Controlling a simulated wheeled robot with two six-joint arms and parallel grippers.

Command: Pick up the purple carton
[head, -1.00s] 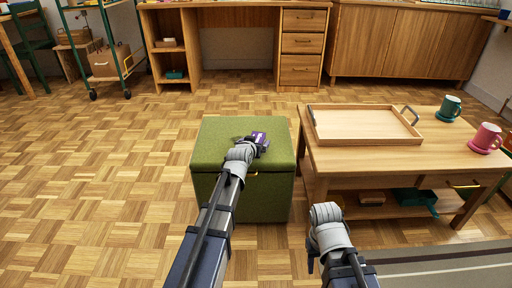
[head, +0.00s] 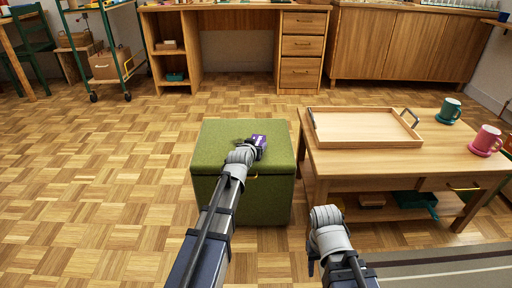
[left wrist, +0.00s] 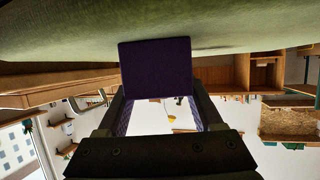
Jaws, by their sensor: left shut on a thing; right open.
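The purple carton (head: 260,141) is at the green ottoman's top, near its middle. It also shows in the left wrist view (left wrist: 156,68), between the fingers. My left gripper (head: 250,144) is shut on the carton, one finger on each side. The green ottoman (head: 220,150) lies right by the carton; I cannot tell whether the carton touches it. In the head view the gripper and wrist hide part of the carton. My right gripper (head: 312,262) is open and low, in front of the wooden table; its fingers are mostly hidden by its wrist.
The wooden table (head: 330,164) stands right of the ottoman, with an empty wooden tray (head: 365,143), a teal mug (head: 449,109) and a pink mug (head: 486,139). A desk (head: 167,70) stands behind. The floor at left is clear.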

